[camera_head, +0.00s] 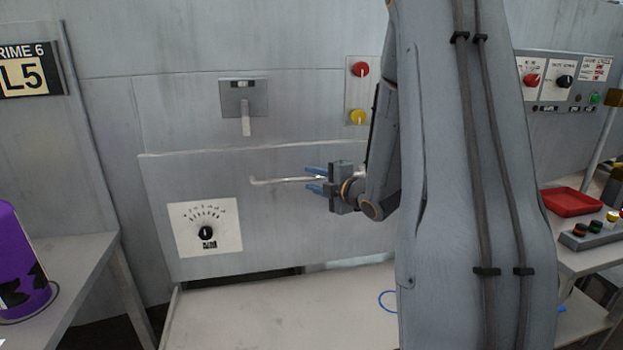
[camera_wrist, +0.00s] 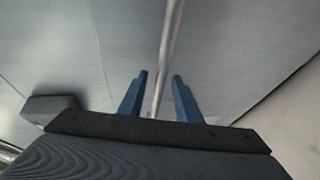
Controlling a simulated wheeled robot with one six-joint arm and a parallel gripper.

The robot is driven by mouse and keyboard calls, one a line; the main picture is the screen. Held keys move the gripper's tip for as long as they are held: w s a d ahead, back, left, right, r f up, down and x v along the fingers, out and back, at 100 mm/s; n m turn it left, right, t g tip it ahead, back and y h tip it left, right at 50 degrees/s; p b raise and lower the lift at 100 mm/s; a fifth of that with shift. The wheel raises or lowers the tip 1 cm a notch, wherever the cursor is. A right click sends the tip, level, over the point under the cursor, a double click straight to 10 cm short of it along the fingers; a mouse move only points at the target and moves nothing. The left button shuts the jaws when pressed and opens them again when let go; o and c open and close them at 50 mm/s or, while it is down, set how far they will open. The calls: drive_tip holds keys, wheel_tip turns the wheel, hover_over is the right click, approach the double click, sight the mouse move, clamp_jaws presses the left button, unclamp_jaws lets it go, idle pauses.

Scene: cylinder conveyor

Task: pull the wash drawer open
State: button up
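The wash drawer (camera_head: 270,230) has a broad grey front with a dial plate at its left. Its handle, a thin metal bar (camera_head: 275,181), runs level across the upper part of the front. My gripper (camera_head: 315,180) is at the right part of the bar, with its blue fingers pointing left in the head view. In the wrist view the bar (camera_wrist: 170,40) runs between the two fingertips (camera_wrist: 159,76), with space seen on both sides. The fingers are open and apart from the bar as far as I can see. My arm hides the right end of the drawer front.
A light worktop (camera_head: 280,315) lies below the drawer front. A lever plate (camera_head: 243,98) and a panel with red and yellow knobs (camera_head: 359,90) are above. A purple container (camera_head: 20,260) stands on a left table. A red tray (camera_head: 571,202) is at the right.

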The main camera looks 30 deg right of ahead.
drive_tip(key=shift+w+a+f, duration=0.1)
drive_tip(key=shift+w+f, duration=0.05)
drive_tip(key=shift+w, duration=0.5)
clamp_jaws()
